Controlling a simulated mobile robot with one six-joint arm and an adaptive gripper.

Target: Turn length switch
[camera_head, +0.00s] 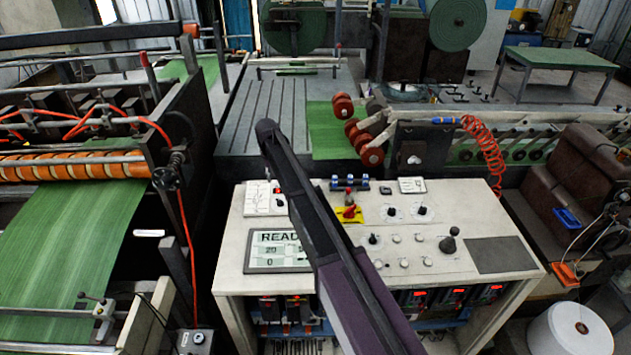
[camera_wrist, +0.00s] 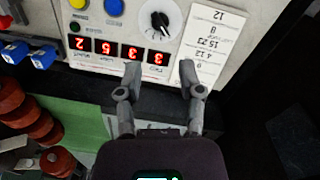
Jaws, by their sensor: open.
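A black rotary knob (camera_wrist: 159,20) with a white pointer mark sits on a round white dial in the wrist view, most likely the length switch. Beside it are a card of printed numbers (camera_wrist: 212,35) and a red lit digit display (camera_wrist: 120,50), both upside down in this view. My gripper (camera_wrist: 160,67) is open and empty, its two fingertips apart, just below the knob in the picture and not around it. In the head view my arm crosses the console and hides my gripper; the knob cannot be made out there.
The white control console (camera_head: 230,285) carries several other knobs, a red switch on a yellow plate (camera_head: 348,213) and a screen (camera_head: 278,250). In the wrist view a yellow button and a blue button (camera_wrist: 114,7) sit near the knob. Red rollers (camera_head: 370,150) stand behind the console.

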